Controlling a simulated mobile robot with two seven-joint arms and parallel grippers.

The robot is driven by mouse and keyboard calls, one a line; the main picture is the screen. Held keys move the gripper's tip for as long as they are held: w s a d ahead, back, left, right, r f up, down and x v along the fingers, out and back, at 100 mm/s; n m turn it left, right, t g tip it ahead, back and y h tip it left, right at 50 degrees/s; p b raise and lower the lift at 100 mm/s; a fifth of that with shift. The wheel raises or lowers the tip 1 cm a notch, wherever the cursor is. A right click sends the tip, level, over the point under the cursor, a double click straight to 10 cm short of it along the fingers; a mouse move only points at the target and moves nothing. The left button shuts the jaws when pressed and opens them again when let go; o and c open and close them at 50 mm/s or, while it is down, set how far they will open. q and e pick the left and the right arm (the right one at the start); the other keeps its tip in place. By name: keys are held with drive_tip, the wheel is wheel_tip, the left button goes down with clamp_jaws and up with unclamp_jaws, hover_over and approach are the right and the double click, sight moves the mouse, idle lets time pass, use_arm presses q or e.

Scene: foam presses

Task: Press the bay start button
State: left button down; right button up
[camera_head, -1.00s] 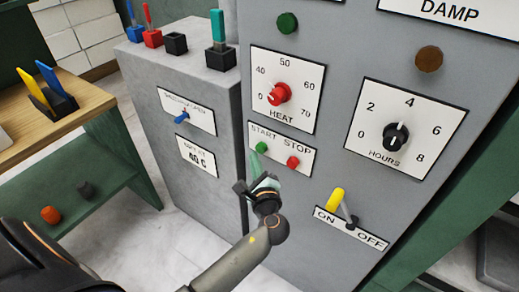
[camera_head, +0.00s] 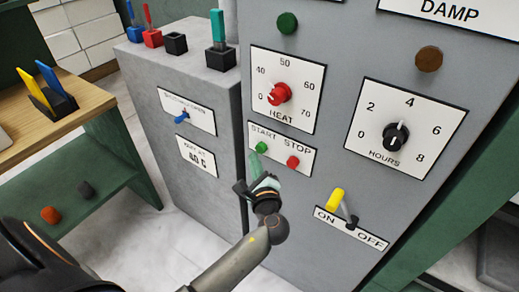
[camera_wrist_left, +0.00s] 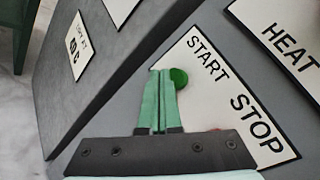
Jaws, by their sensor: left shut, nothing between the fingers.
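The green start button (camera_head: 262,147) sits under the word START on a white plate (camera_head: 279,159) on the grey cabinet front. The red stop button (camera_head: 293,162) is to its right. My left gripper (camera_head: 263,178) is just below the start button in the head view, its green fingers shut and empty. In the left wrist view the fingertips (camera_wrist_left: 161,75) are right beside the start button (camera_wrist_left: 179,78), at its left edge. I cannot tell whether they touch it. The stop button is mostly hidden behind the gripper in the wrist view. My right gripper is not in view.
Above the plate is the red heat dial (camera_head: 279,94); the hours dial (camera_head: 396,136) is to the right. A yellow-handled on/off lever (camera_head: 336,198) is at lower right. A lower grey cabinet (camera_head: 200,190) stands to the left, with a wooden table (camera_head: 75,122) beyond it.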

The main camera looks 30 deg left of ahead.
use_arm(q)
drive_tip(key=shift+w, duration=0.1)
drive_tip(key=shift+w, duration=0.35)
drive_tip(key=shift+w, duration=0.55)
idle(0.8)
drive_tip(key=shift+s, duration=1)
drive_tip(key=s+p, duration=0.2)
drive_tip(key=s, duration=0.3)
drive_tip(key=shift+a, duration=0.2)
